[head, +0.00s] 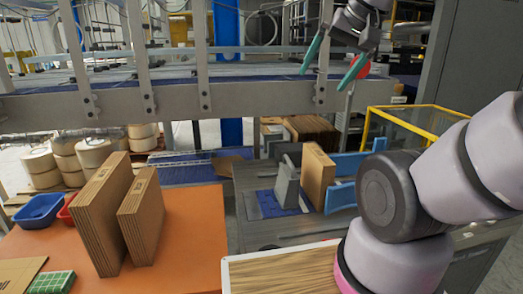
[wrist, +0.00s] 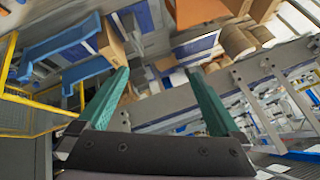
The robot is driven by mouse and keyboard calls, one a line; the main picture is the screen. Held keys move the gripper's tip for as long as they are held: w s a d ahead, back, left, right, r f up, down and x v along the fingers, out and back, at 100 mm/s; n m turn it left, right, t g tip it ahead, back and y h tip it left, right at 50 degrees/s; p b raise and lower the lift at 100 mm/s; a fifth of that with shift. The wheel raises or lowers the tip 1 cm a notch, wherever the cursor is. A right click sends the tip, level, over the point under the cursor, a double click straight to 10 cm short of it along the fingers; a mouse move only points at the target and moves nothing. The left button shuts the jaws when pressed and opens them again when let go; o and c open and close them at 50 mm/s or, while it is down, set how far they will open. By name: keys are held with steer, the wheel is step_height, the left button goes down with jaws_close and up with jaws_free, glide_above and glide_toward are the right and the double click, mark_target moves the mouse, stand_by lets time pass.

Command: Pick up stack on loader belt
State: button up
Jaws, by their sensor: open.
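A brown cardboard stack (head: 318,180) stands upright on the loader belt (head: 266,206), between a grey upright block (head: 287,187) and blue plates (head: 345,166). In the wrist view the stack (wrist: 112,42) shows at upper left beside the blue plates (wrist: 62,38). My gripper (head: 322,81) is open and empty, high above the loader near the grey frame rail, well apart from the stack. Its two green fingers (wrist: 156,71) are spread wide in the wrist view, with nothing between them.
Two taller cardboard stacks (head: 101,213) (head: 141,216) stand on an orange table (head: 190,235) at left, beside blue (head: 39,210) and red bins. A grey rail (head: 250,100) crosses above the loader. A yellow guard frame (head: 408,120) stands right of it.

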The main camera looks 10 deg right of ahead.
steer(key=w+d+f+n+g+h, duration=0.1)
steer(key=w+d+f+h, duration=0.2)
steer(key=w, duration=0.8)
steer(key=n+g, duration=0.2)
steer(key=n, duration=0.1)
glide_above(319, 153)
steer(key=s+a, duration=0.2)
steer(key=s, duration=0.4)
step_height(319, 153, down, 18)
steer(key=shift+y, duration=0.5)
steer(key=x, duration=0.4)
steer(key=d+x, duration=0.1)
steer(key=x, duration=0.3)
steer(key=d+x, duration=0.1)
steer(key=x, duration=0.2)
steer(key=shift+w+f, duration=0.2)
steer(key=shift+f, duration=0.15)
steer(key=shift+x, duration=2.9)
steer(key=shift+s+a+f, duration=0.1)
steer(key=shift+s+f, duration=0.05)
steer(key=shift+f, duration=0.15)
jaws_close()
